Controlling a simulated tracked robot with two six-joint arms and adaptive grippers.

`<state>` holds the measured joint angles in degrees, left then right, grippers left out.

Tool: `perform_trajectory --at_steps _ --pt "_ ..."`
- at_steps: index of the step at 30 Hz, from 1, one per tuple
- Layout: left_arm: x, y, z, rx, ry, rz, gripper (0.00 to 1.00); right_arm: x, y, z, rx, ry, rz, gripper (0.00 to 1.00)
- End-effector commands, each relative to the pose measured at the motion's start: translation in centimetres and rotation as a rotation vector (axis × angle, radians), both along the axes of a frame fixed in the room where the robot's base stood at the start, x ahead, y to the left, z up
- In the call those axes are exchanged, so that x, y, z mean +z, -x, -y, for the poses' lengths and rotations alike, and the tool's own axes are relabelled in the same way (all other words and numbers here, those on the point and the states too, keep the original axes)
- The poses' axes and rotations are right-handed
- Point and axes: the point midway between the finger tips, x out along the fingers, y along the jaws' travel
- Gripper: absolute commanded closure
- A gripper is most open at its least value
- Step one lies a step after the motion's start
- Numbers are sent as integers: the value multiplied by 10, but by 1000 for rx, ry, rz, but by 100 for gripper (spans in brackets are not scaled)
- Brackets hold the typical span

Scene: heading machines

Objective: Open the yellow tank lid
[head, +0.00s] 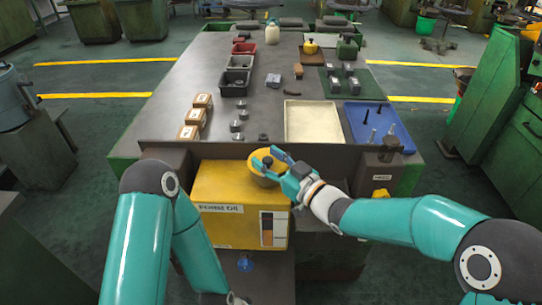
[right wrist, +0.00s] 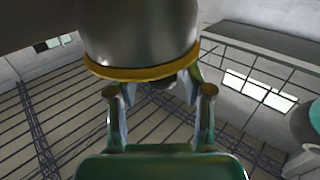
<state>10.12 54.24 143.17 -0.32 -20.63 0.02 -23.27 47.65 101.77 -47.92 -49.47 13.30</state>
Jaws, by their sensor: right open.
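The yellow tank (head: 215,187) stands at the near side of the table, with a label and a gauge panel on its front. Its round yellow lid (head: 257,178) with a dark knob (head: 264,163) is at the top right. My right gripper (head: 265,163) is open, its teal fingers around the lid area; I cannot tell whether they touch it. In the right wrist view, the open fingers (right wrist: 160,95) are below a grey rounded body (right wrist: 140,30) with a yellow rim, which hides part of the view.
On the grey table (head: 180,90) stand a cream tray (head: 313,122), a blue tray (head: 378,127) with bolts, small boxes (head: 195,116) and dark bins (head: 235,82). A green machine (head: 500,110) stands at the right.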

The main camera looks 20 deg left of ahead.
Motion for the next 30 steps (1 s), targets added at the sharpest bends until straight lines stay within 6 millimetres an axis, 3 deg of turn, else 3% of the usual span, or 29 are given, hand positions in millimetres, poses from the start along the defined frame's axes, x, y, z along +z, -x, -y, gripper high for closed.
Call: perform_trajectory --at_steps 10,19,25,26,30 --pt "1 0 0 0 0 0 60 0 -2 -4 0 0 0 50" --pt "1 0 0 0 0 0 60 0 -2 -3 -2 -1 0 100" --pt "1 0 0 0 0 0 60 0 -3 -2 -3 -1 0 100" --pt "1 1 2 -7 1 -1 60 1 -4 11 -9 -1 0 100" --pt "2 0 0 0 0 0 60 1 -4 4 -11 0 -4 100"
